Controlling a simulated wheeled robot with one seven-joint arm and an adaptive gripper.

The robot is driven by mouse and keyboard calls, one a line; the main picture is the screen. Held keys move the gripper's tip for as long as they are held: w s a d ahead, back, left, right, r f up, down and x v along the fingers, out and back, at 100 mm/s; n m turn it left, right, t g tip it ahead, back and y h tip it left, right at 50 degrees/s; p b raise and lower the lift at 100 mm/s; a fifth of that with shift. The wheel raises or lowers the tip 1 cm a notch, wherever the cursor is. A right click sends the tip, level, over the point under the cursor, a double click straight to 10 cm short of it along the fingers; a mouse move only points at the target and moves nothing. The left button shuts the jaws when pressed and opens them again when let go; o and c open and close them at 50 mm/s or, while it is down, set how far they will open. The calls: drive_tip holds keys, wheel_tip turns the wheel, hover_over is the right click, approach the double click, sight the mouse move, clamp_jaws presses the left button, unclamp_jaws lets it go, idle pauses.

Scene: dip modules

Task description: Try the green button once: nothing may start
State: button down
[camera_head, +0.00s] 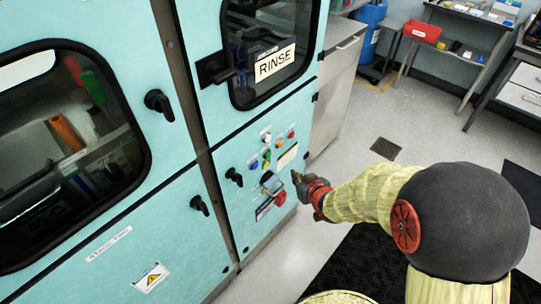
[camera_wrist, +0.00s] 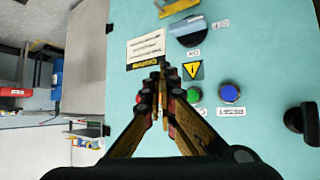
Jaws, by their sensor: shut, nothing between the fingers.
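The green button (camera_wrist: 193,95) sits on the pale turquoise cabinet front, beside a blue button (camera_wrist: 230,93) in the wrist view. In the head view the green button (camera_head: 267,154) is one of a small cluster of coloured buttons and lamps. My gripper (camera_head: 297,176) is just right of this panel. In the wrist view my gripper (camera_wrist: 160,66) is shut and empty, with its fingertips over the placard side, left of the green button. The fingers partly cover the panel. I cannot tell how far the tips are from the surface.
A white placard (camera_wrist: 147,47), a warning triangle (camera_wrist: 193,70) and a grey-blue lever handle (camera_wrist: 188,30) are close by. A red switch (camera_head: 280,198) sits below the buttons. Black knobs (camera_head: 236,177) stick out from the cabinet. A door marked RINSE (camera_head: 275,62) is above. The floor at right is open.

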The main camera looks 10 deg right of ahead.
sight(268, 155)
drive_tip(key=w+a+b, duration=0.4)
drive_tip(key=w+a, duration=0.1)
drive_tip(key=w, duration=0.2)
drive_tip(key=shift+b, duration=0.4)
drive_tip(key=shift+w+a, duration=0.1)
drive_tip(key=shift+a, duration=0.05)
idle(1.4)
drive_tip(key=shift+w+a+b, duration=0.2)
drive_tip(key=shift+w+b, duration=0.05)
drive_tip(key=shift+b, duration=0.05)
drive_tip(key=shift+w+a+b, duration=0.25)
drive_tip(key=shift+w+b, duration=0.1)
idle(1.0)
drive_tip(key=shift+s+d+p, duration=0.5)
drive_tip(key=shift+s, duration=0.15)
